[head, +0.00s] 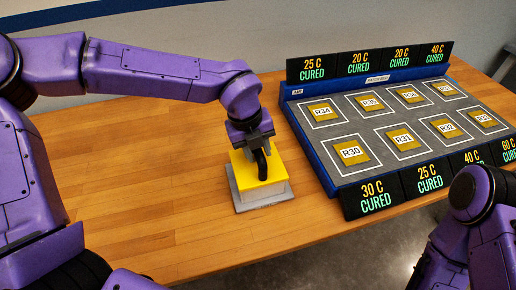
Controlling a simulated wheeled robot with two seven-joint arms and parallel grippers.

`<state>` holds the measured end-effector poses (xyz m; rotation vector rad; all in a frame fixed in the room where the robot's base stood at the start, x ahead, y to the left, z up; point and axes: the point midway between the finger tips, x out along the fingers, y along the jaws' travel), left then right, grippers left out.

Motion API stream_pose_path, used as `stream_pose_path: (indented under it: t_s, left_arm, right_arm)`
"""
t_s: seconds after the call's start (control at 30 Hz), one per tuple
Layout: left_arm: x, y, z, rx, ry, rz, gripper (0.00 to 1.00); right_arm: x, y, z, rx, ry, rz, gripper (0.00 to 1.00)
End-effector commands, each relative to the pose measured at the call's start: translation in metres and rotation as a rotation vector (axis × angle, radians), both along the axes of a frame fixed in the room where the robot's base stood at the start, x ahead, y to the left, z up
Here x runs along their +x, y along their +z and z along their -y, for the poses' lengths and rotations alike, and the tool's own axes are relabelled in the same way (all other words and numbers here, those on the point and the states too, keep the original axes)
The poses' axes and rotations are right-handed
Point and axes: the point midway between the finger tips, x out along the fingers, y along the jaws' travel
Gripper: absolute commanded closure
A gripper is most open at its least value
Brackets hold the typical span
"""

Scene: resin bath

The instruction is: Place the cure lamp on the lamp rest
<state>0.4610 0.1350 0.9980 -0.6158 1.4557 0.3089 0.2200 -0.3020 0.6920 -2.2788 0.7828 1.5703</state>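The cure lamp (247,172) is a yellow block with a paler lower part. It stands upright on the lamp rest (242,205), a flat grey plate on the wooden table, and appears to sit within its edges. My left gripper (262,165) reaches down from above onto the lamp's top. A dark finger shows against the yellow face. The gripper hides part of the lamp's top, so whether its fingers are closed on the lamp does not show. My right arm is at the lower right, and its gripper is out of the picture.
A blue-edged patch bed (345,170) with a grey top holds several labelled yellow patches. Black signs (376,196) reading temperatures and "CURED" line its front and back edges. The wooden table (150,190) is clear left of the lamp rest. The table's front edge is close.

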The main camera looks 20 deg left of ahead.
Motion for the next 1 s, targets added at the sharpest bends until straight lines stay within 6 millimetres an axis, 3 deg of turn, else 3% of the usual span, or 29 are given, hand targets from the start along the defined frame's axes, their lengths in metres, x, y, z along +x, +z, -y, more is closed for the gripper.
stream_pose_path:
  t_s: [0.4,0.8,1.0]
  left_arm:
    - [0.000,0.009,0.000,-0.001,0.000,0.003,0.47]
    - [-0.011,0.100,-0.016,-0.002,0.001,0.005,0.47]
    - [-0.014,0.121,-0.020,-0.001,-0.001,0.002,0.47]
  right_arm:
    - [0.000,0.002,0.000,0.000,0.000,0.000,0.57]
    - [0.000,-0.007,0.000,0.000,0.000,0.000,0.57]
    - [0.000,-0.008,0.000,0.000,0.000,0.000,0.57]
